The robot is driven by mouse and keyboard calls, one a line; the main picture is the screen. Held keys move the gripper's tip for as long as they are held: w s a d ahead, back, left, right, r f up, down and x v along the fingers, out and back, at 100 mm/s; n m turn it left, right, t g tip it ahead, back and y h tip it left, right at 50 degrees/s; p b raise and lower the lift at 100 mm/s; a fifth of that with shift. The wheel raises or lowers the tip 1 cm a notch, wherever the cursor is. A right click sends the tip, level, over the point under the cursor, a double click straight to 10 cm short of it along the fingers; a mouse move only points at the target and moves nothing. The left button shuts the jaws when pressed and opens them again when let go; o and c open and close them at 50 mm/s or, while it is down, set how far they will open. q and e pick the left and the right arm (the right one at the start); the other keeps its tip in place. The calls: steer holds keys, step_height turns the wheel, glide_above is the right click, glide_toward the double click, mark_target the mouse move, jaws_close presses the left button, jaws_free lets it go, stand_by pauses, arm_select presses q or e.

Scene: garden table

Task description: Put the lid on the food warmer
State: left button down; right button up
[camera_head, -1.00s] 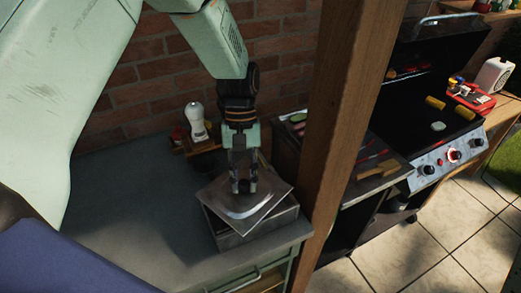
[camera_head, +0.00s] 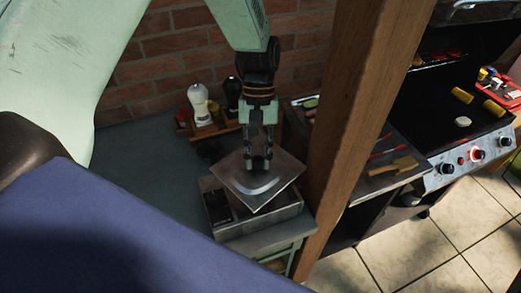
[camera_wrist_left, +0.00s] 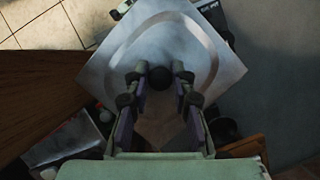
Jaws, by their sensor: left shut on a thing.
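The metal lid (camera_head: 240,180) is a square silver plate with a raised middle and a dark knob. My left gripper (camera_head: 258,165) is shut on the knob from above. In the left wrist view the lid (camera_wrist_left: 205,75) fills the upper middle, with the gripper (camera_wrist_left: 158,78) fingers on either side of the round black knob. The food warmer (camera_head: 255,228) is a rectangular metal box on the counter below. The lid is turned askew over it and sits toward its back right, leaving a dark opening at its left uncovered. My right gripper is not in view.
A wooden post (camera_head: 345,120) rises just right of the warmer. A wooden rack (camera_head: 210,130) with a white bottle (camera_head: 199,103) and a dark bottle stands behind. The grill (camera_head: 455,120) is at the far right. The counter left of the warmer is bare.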

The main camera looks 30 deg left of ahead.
mark_target(259, 171)
arm_select(q)
steer(key=shift+s+f+b, duration=0.1)
steer(key=shift+f+b, duration=0.2)
steer(key=shift+f, duration=0.3)
steer(key=f+b, duration=0.1)
steer(key=f, duration=0.1)
steer(key=w+f+b, duration=0.1)
steer(key=f+b, duration=0.1)
steer(key=shift+b, duration=0.3)
steer(key=shift+s+f+b, duration=0.1)
steer(key=shift+f+b, duration=0.2)
steer(key=shift+b, duration=0.05)
steer(key=shift+s+f, duration=0.1)
steer(key=shift+s, duration=0.2)
steer(key=shift+w, duration=0.1)
steer(key=shift+w, duration=0.2)
steer(key=shift+f, duration=0.1)
